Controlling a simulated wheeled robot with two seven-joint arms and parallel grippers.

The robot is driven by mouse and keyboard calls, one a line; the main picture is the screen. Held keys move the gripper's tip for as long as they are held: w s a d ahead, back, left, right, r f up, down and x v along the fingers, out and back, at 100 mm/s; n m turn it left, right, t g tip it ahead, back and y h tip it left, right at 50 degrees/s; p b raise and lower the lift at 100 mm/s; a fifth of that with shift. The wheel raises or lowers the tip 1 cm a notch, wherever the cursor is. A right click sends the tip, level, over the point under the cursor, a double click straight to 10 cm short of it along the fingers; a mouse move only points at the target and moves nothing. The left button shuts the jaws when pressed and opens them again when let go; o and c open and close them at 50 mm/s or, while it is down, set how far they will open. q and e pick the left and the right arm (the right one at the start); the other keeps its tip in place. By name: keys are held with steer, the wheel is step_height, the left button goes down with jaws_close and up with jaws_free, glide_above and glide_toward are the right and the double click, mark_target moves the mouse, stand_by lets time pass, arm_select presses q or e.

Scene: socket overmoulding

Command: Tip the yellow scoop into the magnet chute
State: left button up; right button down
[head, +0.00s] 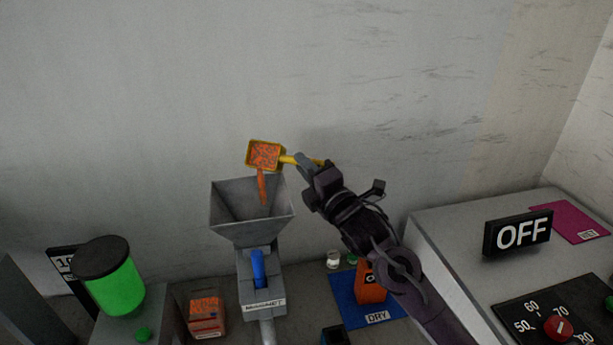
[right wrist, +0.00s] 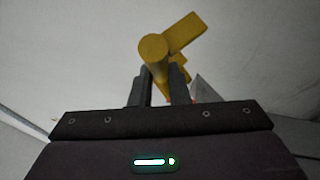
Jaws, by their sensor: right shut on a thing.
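The yellow scoop (head: 249,164) is above the grey magnet chute (head: 237,230) in the head view. It holds orange granules (head: 265,153), and an orange stream (head: 262,187) falls from it into the chute's open funnel. My right gripper (head: 308,163) is shut on the scoop's yellow handle, up and to the right of the funnel. The right wrist view shows the round end of the scoop's handle (right wrist: 153,47) between the two fingers (right wrist: 159,85). The chute has a blue part below its funnel and a label partly readable as MAGNET. My left gripper is not in view.
A box of orange granules (head: 206,316) stands left of the chute, near a green container with a black lid (head: 110,275). To the right are a blue DRY mat (head: 347,300) with an orange container (head: 371,284), and a grey machine with an OFF sign (head: 518,233).

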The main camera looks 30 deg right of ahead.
steer(key=s+a+n+b, duration=0.1)
steer(key=b, duration=0.3)
steer(key=s+n+t+y+b, duration=0.1)
steer(key=b, duration=0.2)
steer(key=shift+a+r+n+t+b, duration=0.15)
steer(key=shift+a+n+t+b, duration=0.15)
steer(key=shift+a+b, duration=0.1)
stand_by(1.3)
steer(key=shift+w+d+m+g+h+p, duration=0.25)
steer(key=shift+w+d+m+g+p, duration=0.4)
steer(key=shift+p, duration=1)
steer(key=shift+w+d+m+g+h+p, duration=0.3)
steer(key=shift+m+p, duration=0.55)
steer(key=shift+p, duration=0.8)
